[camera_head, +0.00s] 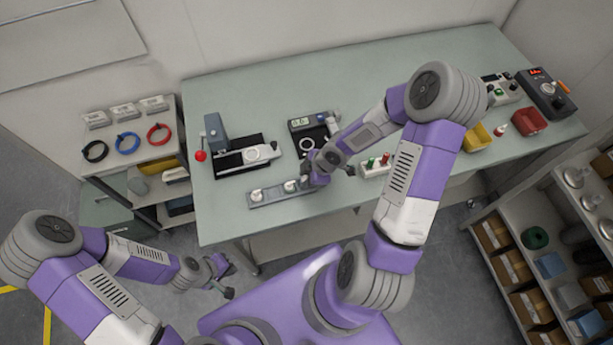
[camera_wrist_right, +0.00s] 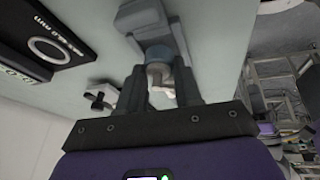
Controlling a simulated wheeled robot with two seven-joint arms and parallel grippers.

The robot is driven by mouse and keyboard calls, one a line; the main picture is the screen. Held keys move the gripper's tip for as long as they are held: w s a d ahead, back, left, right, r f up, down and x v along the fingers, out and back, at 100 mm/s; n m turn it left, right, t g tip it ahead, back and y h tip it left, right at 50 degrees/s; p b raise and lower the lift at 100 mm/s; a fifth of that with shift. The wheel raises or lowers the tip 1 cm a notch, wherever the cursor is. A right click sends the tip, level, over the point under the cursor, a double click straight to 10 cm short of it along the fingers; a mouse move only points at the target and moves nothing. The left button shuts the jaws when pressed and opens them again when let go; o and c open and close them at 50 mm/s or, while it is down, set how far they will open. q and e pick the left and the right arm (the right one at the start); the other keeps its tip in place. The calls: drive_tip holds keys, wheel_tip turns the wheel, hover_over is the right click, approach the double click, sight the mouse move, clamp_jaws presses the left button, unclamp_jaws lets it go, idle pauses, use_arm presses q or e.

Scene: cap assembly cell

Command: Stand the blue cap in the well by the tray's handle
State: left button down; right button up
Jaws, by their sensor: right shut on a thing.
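The long grey tray (camera_head: 272,198) lies near the front edge of the bench in the head view. Two pale caps (camera_head: 257,195) stand on it, at its left end and middle. My right gripper (camera_head: 317,181) is at the tray's right end, and its wrist hides that part. In the right wrist view its fingers (camera_wrist_right: 160,92) are shut on a small blue-and-white piece, apparently the blue cap (camera_wrist_right: 158,55). A grey part of the tray (camera_wrist_right: 143,18) is just beyond it; whether they touch is unclear. My left gripper (camera_head: 226,279) is open and empty, away from the bench.
A lever press (camera_head: 214,132) with a red knob stands behind the tray, beside a black fixture (camera_head: 240,158). A dark device with a ring (camera_head: 312,137) is behind my right gripper. Yellow (camera_head: 477,138) and red bins (camera_head: 528,122) are at right. The bench's back middle is clear.

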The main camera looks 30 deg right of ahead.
drive_tip(key=shift+f, duration=0.1)
idle(0.3)
drive_tip(key=shift+f+b, duration=0.3)
drive_tip(key=shift+f, duration=0.15)
idle(0.5)
drive_tip(key=o, duration=0.8)
wheel_tip(320, 180, up, 7)
drive_tip(key=p, duration=0.7)
